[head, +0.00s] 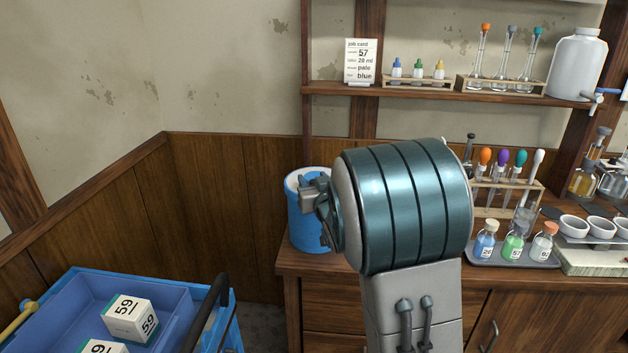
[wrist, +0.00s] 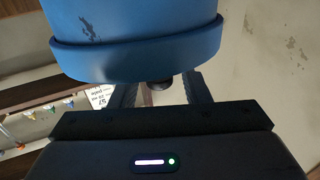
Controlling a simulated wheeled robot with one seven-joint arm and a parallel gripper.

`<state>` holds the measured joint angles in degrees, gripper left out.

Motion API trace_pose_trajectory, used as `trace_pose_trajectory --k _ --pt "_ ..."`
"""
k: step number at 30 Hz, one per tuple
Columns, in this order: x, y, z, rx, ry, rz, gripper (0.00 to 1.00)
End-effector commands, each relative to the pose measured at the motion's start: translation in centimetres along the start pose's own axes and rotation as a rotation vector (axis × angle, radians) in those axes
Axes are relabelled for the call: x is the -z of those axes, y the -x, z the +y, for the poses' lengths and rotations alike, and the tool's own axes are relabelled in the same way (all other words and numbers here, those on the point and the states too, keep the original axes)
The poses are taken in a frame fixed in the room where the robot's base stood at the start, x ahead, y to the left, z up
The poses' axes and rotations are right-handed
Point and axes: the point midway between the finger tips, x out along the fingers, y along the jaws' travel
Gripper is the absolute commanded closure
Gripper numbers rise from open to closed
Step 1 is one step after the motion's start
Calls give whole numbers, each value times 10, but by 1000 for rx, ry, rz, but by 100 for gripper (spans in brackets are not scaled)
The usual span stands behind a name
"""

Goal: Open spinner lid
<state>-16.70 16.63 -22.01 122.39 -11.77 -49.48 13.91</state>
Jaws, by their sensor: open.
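The spinner, a blue drum (head: 304,228), stands at the left end of the wooden counter in the head view. A pale patch shows at its top, partly covered by my gripper (head: 311,191), so I cannot tell how its lid lies. In the wrist view, which is upside down, a large blue body with a raised rim (wrist: 140,60) fills the top. A small dark knob (wrist: 158,85) sticks out past the rim. My gripper (wrist: 161,89) is open, with one finger on each side of the knob in the picture. I cannot tell whether they touch it.
My arm hides part of the counter. To its right stand a rack of coloured droppers (head: 507,190), a tray of small bottles (head: 514,258) and white bowls (head: 574,226). A shelf (head: 440,93) hangs above. A blue cart (head: 182,305) with boxes stands at lower left.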

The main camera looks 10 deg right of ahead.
Motion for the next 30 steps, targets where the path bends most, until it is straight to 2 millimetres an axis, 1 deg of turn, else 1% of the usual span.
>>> trace_pose_trajectory --k 7,8,9,11,12,17,22,30 --pt "0 0 0 0 0 0 58" --pt "0 0 0 0 0 0 66" --pt "0 0 0 0 0 0 77" --pt "0 0 0 0 0 0 94" --pt "0 0 0 0 0 0 100" --pt "1 0 0 0 -1 -2 100" --pt "7 -1 0 1 -11 -26 100" --pt "30 -8 -6 13 -58 -142 100"
